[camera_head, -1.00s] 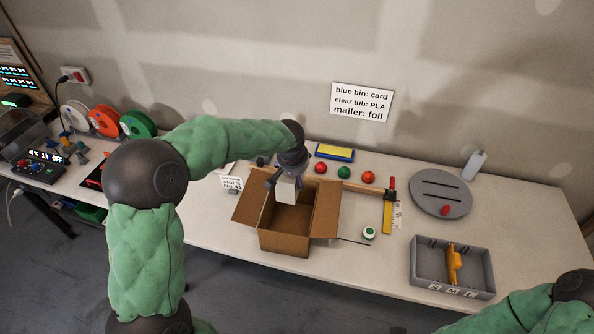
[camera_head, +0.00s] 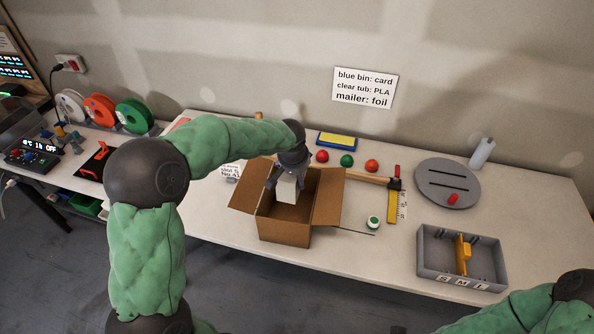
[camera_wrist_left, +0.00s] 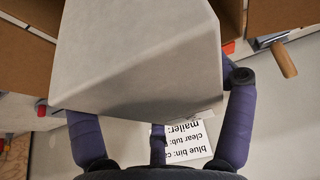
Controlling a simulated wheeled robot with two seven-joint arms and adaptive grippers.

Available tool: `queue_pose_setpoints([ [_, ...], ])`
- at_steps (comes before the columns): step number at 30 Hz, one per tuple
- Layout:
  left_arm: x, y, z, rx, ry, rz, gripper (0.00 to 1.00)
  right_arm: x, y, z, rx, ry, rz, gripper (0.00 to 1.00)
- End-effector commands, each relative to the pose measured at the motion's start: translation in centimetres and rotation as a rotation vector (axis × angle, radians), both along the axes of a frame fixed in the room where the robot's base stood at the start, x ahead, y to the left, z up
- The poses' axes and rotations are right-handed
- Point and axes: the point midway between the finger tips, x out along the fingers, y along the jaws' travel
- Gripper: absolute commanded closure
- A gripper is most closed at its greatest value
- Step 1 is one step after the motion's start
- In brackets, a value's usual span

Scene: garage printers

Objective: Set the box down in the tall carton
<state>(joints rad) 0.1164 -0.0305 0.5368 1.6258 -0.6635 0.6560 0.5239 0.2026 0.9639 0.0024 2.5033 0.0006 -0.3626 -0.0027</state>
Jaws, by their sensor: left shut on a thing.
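The tall carton (camera_head: 283,231) is an open brown cardboard box with its flaps spread, standing on the bench in the middle of the head view. My left gripper (camera_head: 286,174) is over the carton's opening, shut on a pale grey-white box (camera_head: 287,188). The held box hangs at the mouth of the carton; its lower end is within the opening as seen from the head, but its exact depth I cannot tell. In the left wrist view the box (camera_wrist_left: 135,50) fills the middle between the purple fingers. My right gripper is not in view; only my right arm shows at lower right.
A grey divided tray (camera_head: 433,268) and a round grey disc (camera_head: 447,184) lie to the right. A hammer (camera_head: 372,179), yellow ruler (camera_head: 392,206) and white-green round item (camera_head: 374,222) lie right of the carton. Three balls (camera_head: 346,160) and a blue-yellow pad (camera_head: 337,141) are behind.

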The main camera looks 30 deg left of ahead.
Motion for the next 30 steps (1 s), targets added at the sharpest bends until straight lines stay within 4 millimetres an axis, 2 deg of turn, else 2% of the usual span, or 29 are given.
queue_pose_setpoints([
  [1, 0.0, 0.0, -0.7, 0.0, -0.002, 0.001, 0.64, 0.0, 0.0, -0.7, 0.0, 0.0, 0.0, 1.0],
  [30, 0.0, 0.0, -8.9, 0.0, -0.002, 0.001, 0.64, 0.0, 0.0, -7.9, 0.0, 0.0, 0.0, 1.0],
])
